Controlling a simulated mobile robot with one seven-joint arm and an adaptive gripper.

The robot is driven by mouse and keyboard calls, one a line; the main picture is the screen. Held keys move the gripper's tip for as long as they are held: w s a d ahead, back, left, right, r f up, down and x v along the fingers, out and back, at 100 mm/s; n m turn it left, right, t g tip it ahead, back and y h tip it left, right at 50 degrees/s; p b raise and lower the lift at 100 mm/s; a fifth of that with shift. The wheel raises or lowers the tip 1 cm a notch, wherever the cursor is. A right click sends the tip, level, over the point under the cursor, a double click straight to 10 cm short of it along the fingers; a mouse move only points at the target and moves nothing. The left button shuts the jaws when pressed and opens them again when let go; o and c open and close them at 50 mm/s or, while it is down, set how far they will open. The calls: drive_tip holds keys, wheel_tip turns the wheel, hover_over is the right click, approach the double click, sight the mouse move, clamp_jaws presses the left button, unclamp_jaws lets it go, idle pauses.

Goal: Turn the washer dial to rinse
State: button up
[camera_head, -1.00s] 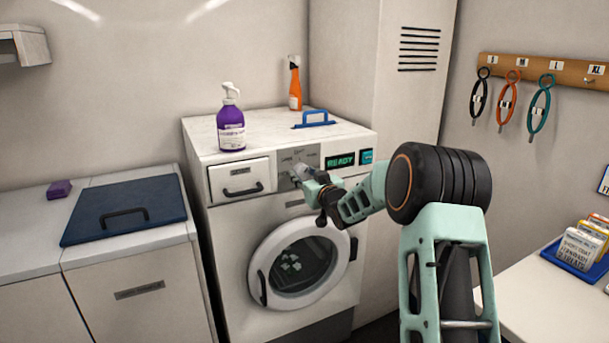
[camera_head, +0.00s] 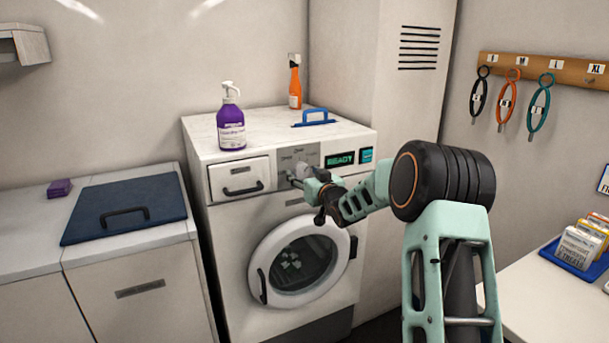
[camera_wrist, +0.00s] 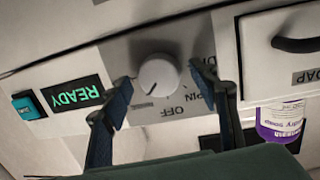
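The white front-loading washer (camera_head: 222,276) stands ahead with a grey dial panel at its upper front. The round white dial (camera_wrist: 158,76) shows in the wrist view, with a dark pointer line toward the picture's lower left. Upside-down labels OFF (camera_wrist: 171,111) and SPIN lie around it; a further label is partly hidden by a finger. In the head view the dial (camera_head: 302,170) is small and partly covered. My gripper (camera_wrist: 163,80) is open, one finger on each side of the dial, with visible gaps; contact is not seen.
The lit READY display (camera_wrist: 75,94) and a teal button (camera_wrist: 28,105) are beside the panel. The detergent drawer (camera_head: 239,179) is shut, its handle jutting out.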

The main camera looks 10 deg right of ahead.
drive_tip(key=v, duration=1.2)
drive_tip(key=shift+d, duration=0.1)
